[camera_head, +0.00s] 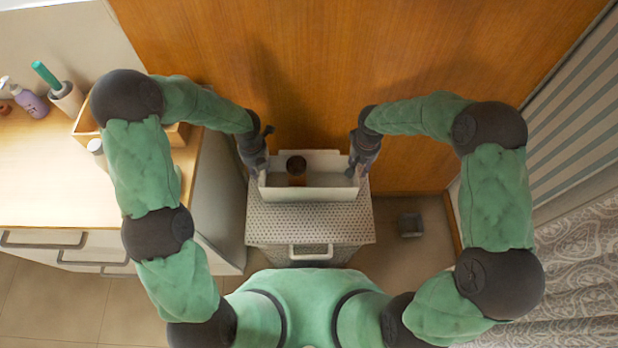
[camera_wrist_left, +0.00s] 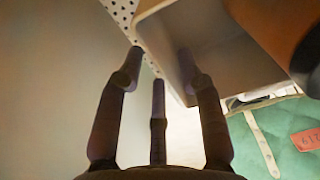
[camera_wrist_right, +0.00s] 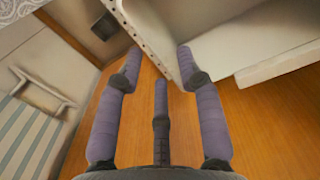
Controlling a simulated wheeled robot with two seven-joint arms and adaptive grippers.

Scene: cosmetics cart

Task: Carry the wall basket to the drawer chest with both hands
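The white wall basket (camera_head: 308,193) sits on a grey perforated-top unit (camera_head: 310,222) in the middle of the head view. A dark brown round container (camera_head: 297,170) stands inside it. My left gripper (camera_head: 257,165) is at the basket's left end; in the left wrist view its spread fingers (camera_wrist_left: 160,55) lie either side of the basket's end wall (camera_wrist_left: 166,62). My right gripper (camera_head: 360,165) is at the right end; in the right wrist view its spread fingers (camera_wrist_right: 160,55) also straddle the basket's wall (camera_wrist_right: 160,42). A drawer chest (camera_head: 110,240) with handles stands at the left.
On the chest's wooden top stand a purple bottle (camera_head: 33,103), a cup with a green-topped item (camera_head: 66,98) and a wooden box (camera_head: 85,125). A small grey bin (camera_head: 410,225) is on the floor. A wooden panel (camera_head: 330,60) closes the back; patterned curtain (camera_head: 575,250) hangs right.

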